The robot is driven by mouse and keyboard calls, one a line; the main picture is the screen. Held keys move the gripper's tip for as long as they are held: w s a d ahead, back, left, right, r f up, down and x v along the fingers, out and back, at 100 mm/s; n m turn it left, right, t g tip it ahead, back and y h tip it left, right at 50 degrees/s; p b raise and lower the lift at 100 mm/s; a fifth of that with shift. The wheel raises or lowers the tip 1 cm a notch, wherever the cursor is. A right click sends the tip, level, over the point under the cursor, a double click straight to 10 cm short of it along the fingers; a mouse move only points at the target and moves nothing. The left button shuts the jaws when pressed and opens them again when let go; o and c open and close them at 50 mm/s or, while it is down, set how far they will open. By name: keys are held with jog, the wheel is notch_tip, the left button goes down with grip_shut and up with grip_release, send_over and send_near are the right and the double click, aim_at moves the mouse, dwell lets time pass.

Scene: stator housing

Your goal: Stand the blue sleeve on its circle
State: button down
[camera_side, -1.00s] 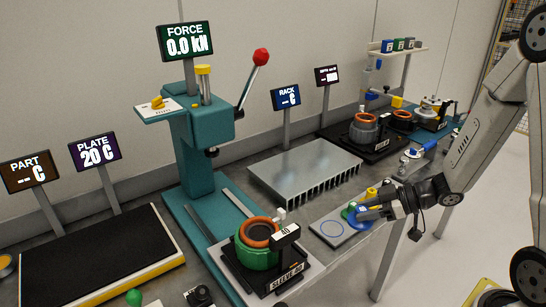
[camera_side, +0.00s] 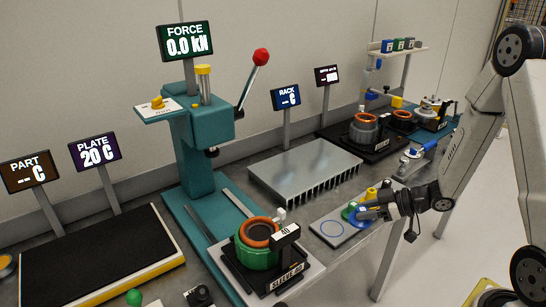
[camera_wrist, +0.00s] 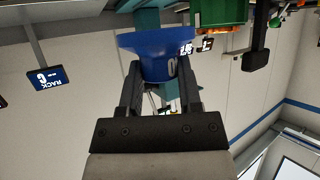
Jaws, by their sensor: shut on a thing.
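The blue sleeve (camera_wrist: 160,55) is between the two fingers of my gripper (camera_wrist: 160,92) in the wrist view, with its wide flange toward the top of that picture. In the side view the blue sleeve (camera_side: 364,218) is small and partly hidden by my gripper (camera_side: 368,213), beside the green and yellow parts. The blue circle (camera_side: 332,228) is a bare ring drawn on a pale plate (camera_side: 346,238), just left of the held sleeve. I cannot tell whether the sleeve touches the plate.
A green part (camera_side: 347,212) and a yellow part (camera_side: 371,192) stand close behind the sleeve. The teal press (camera_side: 195,150) is farther left.

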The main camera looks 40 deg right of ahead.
jog(key=shift+w+d+f, duration=0.25)
jog(key=shift+w+f, duration=1)
jog(key=shift+w, duration=0.3)
jog(key=shift+w+d+f, duration=0.3)
jog(key=shift+w+f, duration=0.95)
jog(key=shift+w, duration=0.3)
jog(key=shift+w+d+f, duration=0.25)
jog(key=shift+w+f, duration=1)
jog(key=shift+w, duration=0.3)
jog(key=shift+w+f, duration=0.25)
jog(key=shift+f, duration=1.6)
jog(key=shift+f, duration=0.1)
jog(key=shift+c, duration=1.4)
grip_release()
